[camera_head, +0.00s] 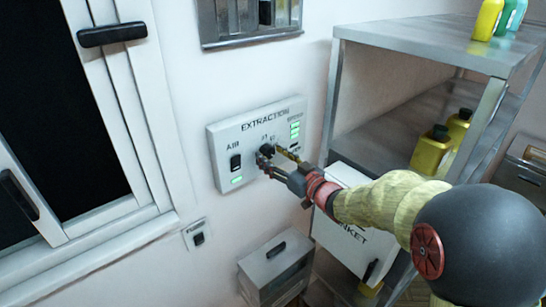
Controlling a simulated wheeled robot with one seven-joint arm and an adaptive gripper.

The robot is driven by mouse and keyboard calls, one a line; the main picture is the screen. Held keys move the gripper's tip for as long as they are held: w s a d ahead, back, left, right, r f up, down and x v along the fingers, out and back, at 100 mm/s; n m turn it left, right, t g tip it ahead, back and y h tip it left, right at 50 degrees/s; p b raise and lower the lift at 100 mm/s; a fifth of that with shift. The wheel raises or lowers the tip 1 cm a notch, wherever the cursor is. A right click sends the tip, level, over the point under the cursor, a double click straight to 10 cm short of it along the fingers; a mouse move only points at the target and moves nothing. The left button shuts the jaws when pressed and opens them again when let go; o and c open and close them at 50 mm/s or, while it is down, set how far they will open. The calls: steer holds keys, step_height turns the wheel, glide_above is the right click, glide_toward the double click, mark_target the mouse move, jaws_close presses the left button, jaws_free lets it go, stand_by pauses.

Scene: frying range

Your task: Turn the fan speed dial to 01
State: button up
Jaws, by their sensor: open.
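The EXTRACTION panel (258,117) is a pale box on the wall with an AIR switch (236,162) on its left and green lights on its right. The dark fan dial (266,150) sits in the middle of the panel, under small markings that I can partly read. My gripper (273,158) is open at the dial, with its fingers close around or beside it. I cannot tell whether they touch it. The fingers partly hide the dial, so its pointer setting is not clear.
A metal shelf (425,45) with bottles stands at the right, close to my arm. A window frame (150,110) is at the left. A small wall switch (197,236) and a metal box (275,265) are below the panel.

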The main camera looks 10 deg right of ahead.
steer(key=shift+c, duration=1.1)
steer(key=c, duration=0.9)
steer(key=shift+c, duration=0.2)
steer(key=shift+f+n+b, duration=0.1)
steer(key=shift+n+b, duration=0.2)
steer(key=shift+b, duration=0.3)
steer(key=n+b, duration=0.3)
steer(key=b, duration=0.2)
steer(key=shift+f+n, duration=0.15)
steer(key=shift+n, duration=0.25)
steer(key=n+b, duration=0.4)
steer(key=b, duration=0.1)
steer(key=shift+d+n+b, duration=0.1)
steer(key=shift+n+b, duration=0.2)
steer(key=shift+b, duration=0.1)
steer(key=n+b, duration=0.4)
steer(key=shift+b, duration=0.4)
steer(key=n+b, duration=0.2)
steer(key=n, duration=0.1)
steer(key=n+b, duration=0.1)
steer(key=shift+r+b, duration=0.25)
steer(key=shift+b, duration=0.15)
steer(key=shift+n, duration=0.5)
